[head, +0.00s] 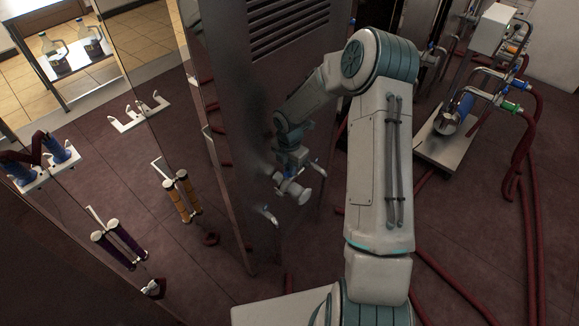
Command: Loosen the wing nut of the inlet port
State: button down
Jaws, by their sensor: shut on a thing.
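My gripper (286,175) is small in the head view, at the end of my arm beside the tall metal cabinet. It is at a pale metal port fitting (299,192) with a round end, which sticks out at the cabinet's side. The jaws are shut on the wing nut at this fitting. The nut itself is mostly hidden by the gripper and too small to make out clearly. I cannot tell how far it is turned.
The metal cabinet (232,130) stands close on the left of my gripper. Another small fitting (267,215) sits lower down. A pump cart (455,135) with dark red hoses (533,180) stands at right. Tool holders (182,195) hang at left; bottles (52,46) stand behind.

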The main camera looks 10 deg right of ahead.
jog(key=c, duration=1.5)
grip_release()
notch_tip(320, 180, up, 14)
jog(key=shift+s+a+f, duration=0.1)
